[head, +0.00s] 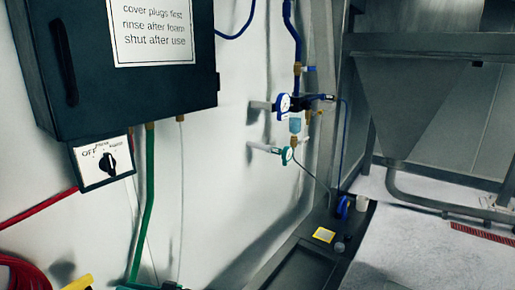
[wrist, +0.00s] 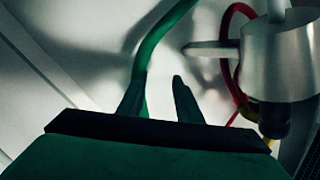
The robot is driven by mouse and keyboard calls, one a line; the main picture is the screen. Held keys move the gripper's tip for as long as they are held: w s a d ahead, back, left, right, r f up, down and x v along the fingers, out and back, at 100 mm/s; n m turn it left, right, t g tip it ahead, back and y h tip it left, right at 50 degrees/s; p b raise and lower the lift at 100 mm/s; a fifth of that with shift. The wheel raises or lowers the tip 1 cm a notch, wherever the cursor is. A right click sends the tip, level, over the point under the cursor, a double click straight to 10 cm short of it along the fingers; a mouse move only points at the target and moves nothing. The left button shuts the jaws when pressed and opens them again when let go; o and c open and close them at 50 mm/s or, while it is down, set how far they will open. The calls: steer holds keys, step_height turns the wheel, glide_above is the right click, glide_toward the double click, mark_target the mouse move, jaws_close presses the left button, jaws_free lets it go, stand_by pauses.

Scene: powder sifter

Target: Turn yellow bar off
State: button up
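A yellow piece (head: 78,283), possibly the yellow bar, shows at the bottom left of the head view, cut off by the lower edge. Its full shape and setting are hidden. In the wrist view, my gripper (wrist: 159,84) has two dark green fingers standing apart with nothing held between them. A green hose (wrist: 160,38) runs behind the fingers; I cannot tell how close it is. A grey metal fitting (wrist: 280,60) with a rod pointing left stands to the right of the fingers. A small yellow bit (wrist: 268,141) shows below it, too small to identify.
A dark wall cabinet (head: 130,75) carries a switch box (head: 103,162) with a black knob underneath. A green hose (head: 146,200) hangs below it, and a red hose (head: 20,275) lies at bottom left. Blue and green valves (head: 285,105) sit on the wall, right of centre.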

steer(key=s+d+f+m+t+h, duration=0.1)
steer(key=d+f+m+t+h, duration=0.5)
steer(key=d, duration=0.4)
steer(key=d+f+m+t+h, duration=0.4)
steer(key=d+f+m+t, duration=0.2)
steer(key=d+m+t, duration=0.3)
steer(key=s+d+f+h, duration=0.2)
steer(key=s+d, duration=0.3)
steer(key=s, duration=0.4)
steer(key=s+d+f+h, duration=0.2)
steer(key=s+d, duration=0.3)
steer(key=s, duration=0.4)
steer(key=s+d+f+n+g+h, duration=0.1)
steer(key=s+d+f+h, duration=0.2)
steer(key=s, duration=0.7)
steer(key=shift+d+h, duration=0.4)
steer(key=shift+d, duration=0.7)
steer(key=s+d+r+n, duration=0.2)
steer(key=s+r, duration=0.3)
steer(key=s, duration=0.3)
steer(key=s+d+r+n+h, duration=0.1)
steer(key=s+d+r+n, duration=0.1)
steer(key=s+r, duration=0.4)
steer(key=shift+s+n, duration=0.3)
steer(key=shift+s, duration=0.7)
steer(key=shift+w, duration=0.1)
